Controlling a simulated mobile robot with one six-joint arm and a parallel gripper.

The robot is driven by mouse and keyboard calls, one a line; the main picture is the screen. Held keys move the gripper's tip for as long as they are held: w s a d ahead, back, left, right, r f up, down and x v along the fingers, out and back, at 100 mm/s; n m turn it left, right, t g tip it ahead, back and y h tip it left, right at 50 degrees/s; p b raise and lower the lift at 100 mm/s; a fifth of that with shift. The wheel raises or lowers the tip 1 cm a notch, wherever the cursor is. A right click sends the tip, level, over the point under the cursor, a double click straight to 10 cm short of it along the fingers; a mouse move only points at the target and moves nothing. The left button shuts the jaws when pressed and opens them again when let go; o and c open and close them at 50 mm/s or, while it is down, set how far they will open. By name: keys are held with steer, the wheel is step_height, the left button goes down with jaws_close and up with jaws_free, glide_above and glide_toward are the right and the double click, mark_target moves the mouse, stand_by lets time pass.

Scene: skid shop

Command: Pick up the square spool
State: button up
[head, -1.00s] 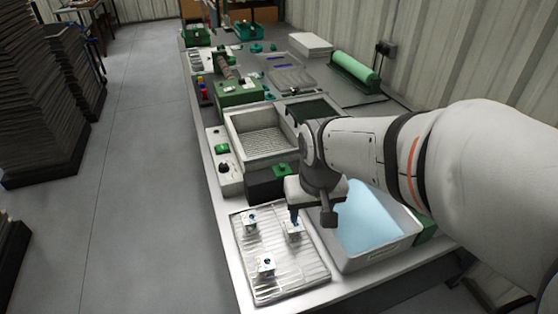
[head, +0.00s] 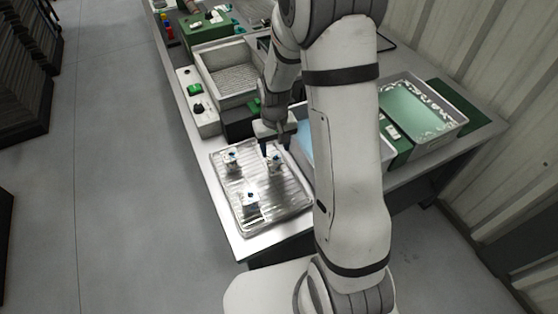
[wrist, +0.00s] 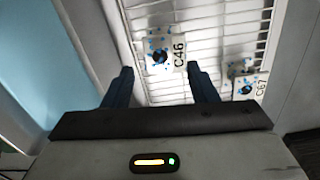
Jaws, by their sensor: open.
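Several small white square-looking pieces with dark centres and blue specks stand on a ribbed wire tray (head: 290,198). In the head view, one is at back left (head: 232,160), one at the front (head: 250,202) and one at back right (head: 276,162). I cannot tell by shape which is the square spool. My gripper (head: 273,151) is open just above the back-right piece. In the wrist view, a piece marked C46 (wrist: 160,53) shows ahead, between the open fingertips (wrist: 161,72) and apart from them. Another piece, its label partly unclear, shows at right (wrist: 245,87).
A basin of light-blue liquid (head: 304,138) lies right of the tray, partly hidden by my arm. A second basin with pale green liquid (head: 415,112) is farther right. A dark box (head: 240,123) and a grey ribbed bin (head: 232,72) stand behind the tray.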

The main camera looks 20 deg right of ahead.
mark_target(274, 158)
steer(key=f, duration=0.5)
steer(key=shift+s+a+f+p, duration=0.15)
steer(key=shift+a+f+p, duration=0.05)
steer(key=shift+a+p, duration=0.15)
steer(key=c, duration=0.8)
